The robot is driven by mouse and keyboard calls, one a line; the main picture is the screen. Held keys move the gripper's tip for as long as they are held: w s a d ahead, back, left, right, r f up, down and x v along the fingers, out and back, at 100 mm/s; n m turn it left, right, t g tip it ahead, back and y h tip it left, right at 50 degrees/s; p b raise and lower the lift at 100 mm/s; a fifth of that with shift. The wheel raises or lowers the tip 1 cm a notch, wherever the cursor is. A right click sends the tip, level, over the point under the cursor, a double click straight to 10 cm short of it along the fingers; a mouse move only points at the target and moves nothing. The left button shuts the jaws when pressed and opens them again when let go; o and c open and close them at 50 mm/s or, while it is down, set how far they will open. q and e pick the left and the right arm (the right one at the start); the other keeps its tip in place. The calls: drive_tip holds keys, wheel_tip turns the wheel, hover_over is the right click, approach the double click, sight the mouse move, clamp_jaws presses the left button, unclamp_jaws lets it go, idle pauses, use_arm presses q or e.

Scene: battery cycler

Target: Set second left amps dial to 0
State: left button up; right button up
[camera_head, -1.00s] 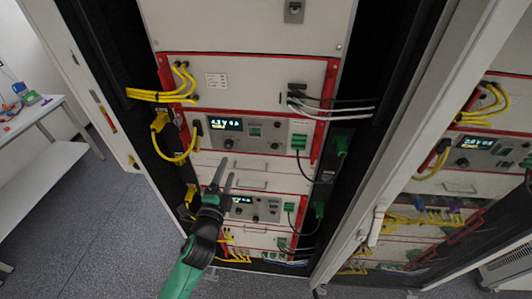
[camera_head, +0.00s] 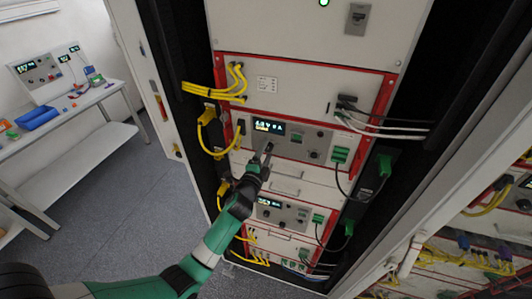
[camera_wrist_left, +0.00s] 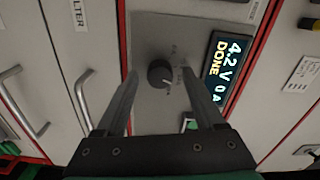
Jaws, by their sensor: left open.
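The upper cycler panel (camera_head: 302,139) is in the middle of the head view, with a lit display (camera_head: 268,128). In the left wrist view the display (camera_wrist_left: 221,70) reads "4.2 V 0 A" and "DONE". A round black dial (camera_wrist_left: 160,73) with a pale pointer mark sits on the grey panel beside it. My left gripper (camera_head: 267,149) is open in front of the panel, just below the display. In the left wrist view its fingers lie on either side of the dial; contact cannot be told. The gripper covers this dial in the head view. My right gripper is not in view.
A lower cycler panel (camera_head: 282,212) sits beneath, with drawer handles between. Yellow cables (camera_head: 215,91) hang at the left, and grey and black cables (camera_head: 385,123) at the right. A bench (camera_head: 75,110) stands at far left. Floor (camera_head: 110,190) is free before it.

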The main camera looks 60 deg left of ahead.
use_arm(q)
clamp_jaws()
idle(0.3)
idle(0.3)
drive_tip(key=n+b, duration=0.2)
drive_tip(key=n, duration=0.1)
drive_tip(key=shift+f, duration=0.2)
drive_tip(key=n+b, duration=0.3)
drive_tip(key=n, duration=0.2)
drive_tip(key=shift+b, duration=0.4)
drive_tip(key=n+b, duration=0.3)
drive_tip(key=n, duration=0.1)
drive_tip(key=shift+n, duration=0.3)
drive_tip(key=shift+r+n+b, duration=0.15)
drive_tip(key=shift+n+b, duration=0.85)
drive_tip(key=shift+n, duration=0.6)
